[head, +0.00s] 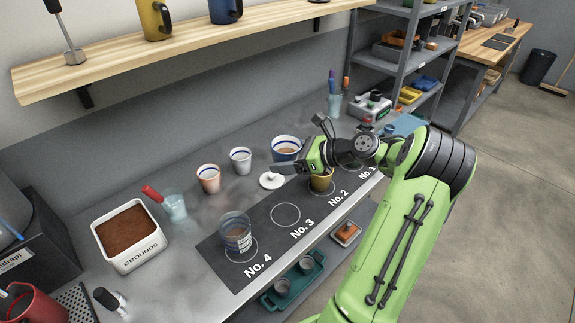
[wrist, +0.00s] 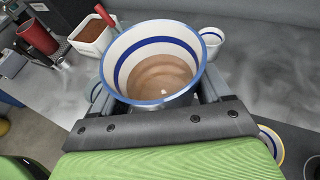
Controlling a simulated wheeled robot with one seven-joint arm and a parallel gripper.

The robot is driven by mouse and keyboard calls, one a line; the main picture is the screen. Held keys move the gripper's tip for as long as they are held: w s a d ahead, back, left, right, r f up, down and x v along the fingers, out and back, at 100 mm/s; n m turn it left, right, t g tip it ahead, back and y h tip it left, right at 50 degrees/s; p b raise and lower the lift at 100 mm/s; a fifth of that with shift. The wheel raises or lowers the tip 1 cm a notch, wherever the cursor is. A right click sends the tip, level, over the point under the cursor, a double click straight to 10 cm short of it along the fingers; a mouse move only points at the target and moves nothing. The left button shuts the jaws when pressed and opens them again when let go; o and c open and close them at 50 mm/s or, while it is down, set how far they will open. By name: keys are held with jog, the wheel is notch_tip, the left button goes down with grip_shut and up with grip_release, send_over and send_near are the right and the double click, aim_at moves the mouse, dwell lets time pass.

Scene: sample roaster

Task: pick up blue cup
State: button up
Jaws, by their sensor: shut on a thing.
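The blue cup (head: 286,146) has a blue rim and a white inside with a blue band. In the wrist view the cup (wrist: 152,62) fills the middle, with brown, shiny contents at its bottom. My gripper (wrist: 157,88) is shut on this cup, one finger on each side. In the head view my gripper (head: 284,166) covers the cup's lower part, so I cannot tell whether its base touches the counter. The cup looks upright.
A yellow cup (head: 321,183) stands just under my gripper on the dark numbered mat (head: 268,232). A clear cup (head: 236,236) stands at No. 4. Pink (head: 209,179) and grey (head: 241,160) cups stand left. The No. 3 circle is bare. A wooden shelf (head: 200,45) hangs above.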

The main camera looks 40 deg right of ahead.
notch_tip(320, 180, up, 9)
jog(key=p, duration=0.3)
jog(key=w+a+f+n+g+y+p, duration=0.3)
jog(key=w+a+f+n+g+p, duration=0.1)
jog(key=a+f, duration=0.4)
jog(key=w+a+f+n+g+y+p, duration=0.3)
jog(key=w+a+f+n+g+p, duration=0.1)
jog(key=a+f, duration=0.4)
jog(key=shift+w+f+n+y, duration=0.4)
jog(key=shift+w+f+n, duration=0.2)
jog(key=shift+w+f, duration=0.4)
jog(key=shift+r, duration=0.25)
jog(key=shift+s+a+r+n+t+p, duration=0.1)
jog(key=shift+s+r+n+t+p, duration=0.1)
jog(key=shift+s+r+n+t, duration=0.35)
jog(key=shift+s+a+r+n+t+p, duration=0.1)
jog(key=shift+s+r+n+t+p, duration=0.15)
jog(key=shift+s+n+t, duration=0.4)
jog(key=shift+s+a+r+n+t+p, duration=0.15)
jog(key=shift+s+r+n, duration=0.25)
jog(key=shift+n, duration=0.4)
jog(key=shift+s+r+n+t, duration=0.3)
jog(key=shift+s+n+t, duration=0.2)
jog(key=shift+s, duration=0.1)
jog(key=shift+s+a+r+n+y+b, duration=0.1)
jog(key=shift+s+r+n+y+b, duration=0.1)
jog(key=shift+r+n+y+b, duration=0.35)
